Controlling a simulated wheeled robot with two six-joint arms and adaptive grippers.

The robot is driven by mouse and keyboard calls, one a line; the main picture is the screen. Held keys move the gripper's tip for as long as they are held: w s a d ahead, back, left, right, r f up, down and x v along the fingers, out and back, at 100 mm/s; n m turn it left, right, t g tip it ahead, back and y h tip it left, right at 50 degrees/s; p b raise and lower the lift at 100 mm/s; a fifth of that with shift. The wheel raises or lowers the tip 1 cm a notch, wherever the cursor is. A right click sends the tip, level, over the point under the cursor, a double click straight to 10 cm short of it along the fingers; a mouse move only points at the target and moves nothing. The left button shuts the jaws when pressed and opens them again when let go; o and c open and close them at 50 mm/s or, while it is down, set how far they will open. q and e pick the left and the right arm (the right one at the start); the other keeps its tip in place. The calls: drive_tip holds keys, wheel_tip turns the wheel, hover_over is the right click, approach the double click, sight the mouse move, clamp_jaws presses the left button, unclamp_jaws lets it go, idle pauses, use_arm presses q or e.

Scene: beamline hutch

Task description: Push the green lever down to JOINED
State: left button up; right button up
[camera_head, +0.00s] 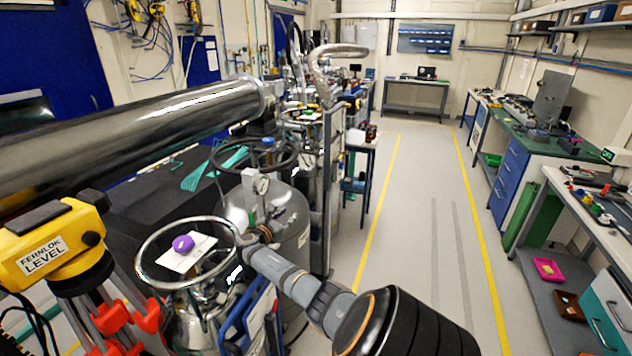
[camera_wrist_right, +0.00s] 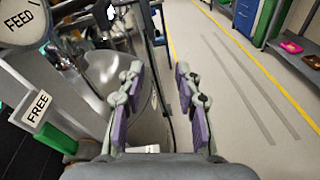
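My right gripper (camera_wrist_right: 158,70) is open and empty in the wrist view, its two purple-padded fingers spread apart. In the head view my right arm reaches in from the bottom, and the right gripper (camera_head: 252,238) is near the silver tanks. A white FREE label (camera_wrist_right: 38,107) is at the left of the wrist view, with a green piece (camera_wrist_right: 55,138) just below it. I cannot tell if this piece is the lever. It lies left of the gripper, apart from it. No JOINED label is readable. My left gripper is not in view.
A ringed silver vessel (camera_head: 160,283) with a purple knob (camera_head: 183,243), a large steel pipe (camera_head: 130,135) and a yellow level (camera_head: 50,245) crowd the left. The grey floor (camera_head: 420,220) is clear.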

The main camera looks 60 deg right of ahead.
drive_tip(key=s+f+m+y, duration=0.1)
drive_tip(key=s+f, duration=0.3)
drive_tip(key=f, duration=0.4)
drive_tip(key=s+f+m+t+y, duration=0.1)
drive_tip(key=s+f+y, duration=0.2)
drive_tip(key=f, duration=0.5)
drive_tip(key=s+f+m+y, duration=0.1)
drive_tip(key=s+f+m, duration=0.1)
drive_tip(key=s+f, duration=0.3)
wheel_tip(320, 180, down, 4)
drive_tip(key=shift+a+r+y, duration=0.1)
drive_tip(key=shift+a+y, duration=0.3)
drive_tip(key=shift+a, duration=0.05)
